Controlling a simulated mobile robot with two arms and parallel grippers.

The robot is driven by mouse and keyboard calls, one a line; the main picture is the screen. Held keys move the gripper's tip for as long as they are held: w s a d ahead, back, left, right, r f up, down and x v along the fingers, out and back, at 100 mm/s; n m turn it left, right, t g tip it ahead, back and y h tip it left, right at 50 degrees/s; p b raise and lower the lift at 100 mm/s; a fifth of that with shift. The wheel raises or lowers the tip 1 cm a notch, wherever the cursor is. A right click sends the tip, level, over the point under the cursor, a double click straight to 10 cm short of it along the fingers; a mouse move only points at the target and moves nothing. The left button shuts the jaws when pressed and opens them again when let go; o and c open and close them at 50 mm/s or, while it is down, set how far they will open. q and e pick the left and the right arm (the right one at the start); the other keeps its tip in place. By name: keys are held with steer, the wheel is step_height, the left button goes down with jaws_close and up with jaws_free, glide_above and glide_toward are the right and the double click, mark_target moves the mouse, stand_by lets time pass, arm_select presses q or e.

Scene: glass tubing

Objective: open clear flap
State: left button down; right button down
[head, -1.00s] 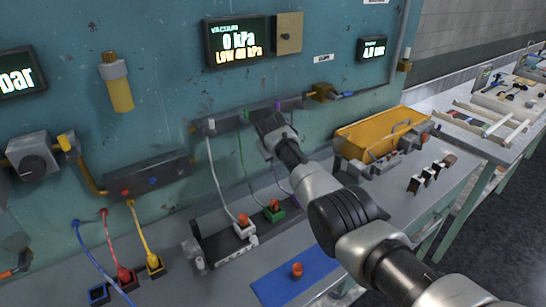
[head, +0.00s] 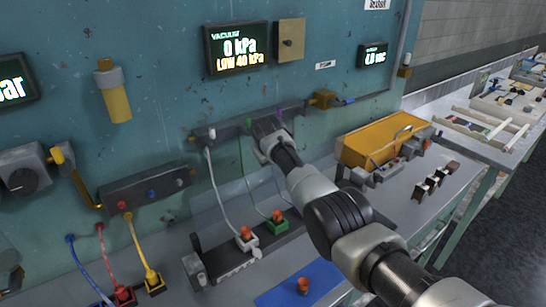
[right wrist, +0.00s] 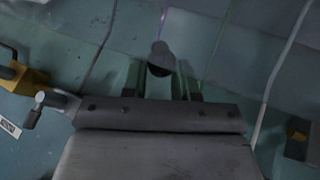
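A faint see-through panel (head: 235,195), seemingly the clear flap, stands behind the black rack on the bench in the head view. Its edges are hard to make out. My right gripper (head: 262,126) is up at the wall manifold, above the panel and apart from it, by the purple tube. The right wrist view shows a dark rounded fitting (right wrist: 160,60) with the purple tube between two slim upright parts. Whether these are my fingertips, and whether they grip, is unclear. My left gripper is out of view.
The black rack (head: 228,262) holds white and green blocks with orange knobs. A blue mat (head: 290,290) with an orange knob lies in front. A yellow bin (head: 372,142) stands to the right. White, green and purple tubes hang from the manifold (head: 235,130).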

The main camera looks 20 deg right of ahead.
steer(key=c, duration=1.1)
jaws_free()
steer(key=shift+a, duration=0.15)
steer(key=shift+c, duration=0.2)
steer(key=shift+o, duration=1.2)
steer(key=shift+w+f, duration=0.15)
steer(key=shift+w, duration=0.05)
steer(key=shift+p+v, duration=0.4)
steer(key=shift+v, duration=0.6)
steer(key=b+v, duration=0.1)
steer(key=v, duration=0.8)
steer(key=shift+w, duration=0.15)
